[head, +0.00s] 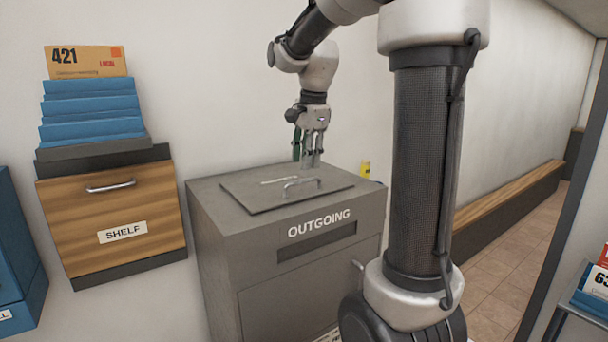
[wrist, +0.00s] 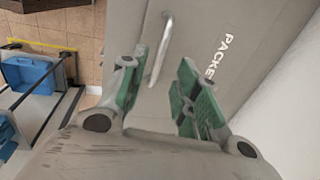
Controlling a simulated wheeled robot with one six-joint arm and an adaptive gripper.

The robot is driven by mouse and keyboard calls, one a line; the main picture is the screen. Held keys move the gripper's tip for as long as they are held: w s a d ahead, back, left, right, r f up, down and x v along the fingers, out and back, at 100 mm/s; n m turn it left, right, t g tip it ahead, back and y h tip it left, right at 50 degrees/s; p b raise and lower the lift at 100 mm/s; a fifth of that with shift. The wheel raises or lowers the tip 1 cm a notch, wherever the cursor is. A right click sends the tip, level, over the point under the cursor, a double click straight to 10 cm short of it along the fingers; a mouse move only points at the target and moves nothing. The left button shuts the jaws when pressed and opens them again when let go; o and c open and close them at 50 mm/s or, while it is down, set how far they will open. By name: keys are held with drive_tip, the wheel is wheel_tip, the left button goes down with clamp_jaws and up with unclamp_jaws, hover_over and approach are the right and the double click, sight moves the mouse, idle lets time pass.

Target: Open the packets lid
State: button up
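The packets lid (head: 255,190) is a grey flat panel lying shut on top of the grey OUTGOING box (head: 230,240). Its silver bar handle (head: 301,184) stands near the front edge. My gripper (head: 309,160) points down above the back part of the lid, apart from the handle. In the wrist view my gripper (wrist: 163,92) is open with green finger pads and nothing between them. There the handle (wrist: 161,48) appears beyond the fingertips, nearer the left finger. The lettering "PACKE" (wrist: 223,55) shows on the lid, the rest hidden by the right finger.
A wooden SHELF drawer (head: 115,215) with blue trays (head: 90,105) above it hangs left of the box. A small yellow object (head: 365,169) stands behind the box's right back corner. A wall is close behind the box. A bench (head: 510,200) lines the right wall.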

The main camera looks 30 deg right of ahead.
sight(304, 181)
drive_tip(key=f, duration=0.2)
drive_tip(key=w+f, duration=0.1)
drive_tip(key=f, duration=0.2)
drive_tip(key=shift+f, duration=0.15)
drive_tip(key=shift+c, duration=0.2)
clamp_jaws()
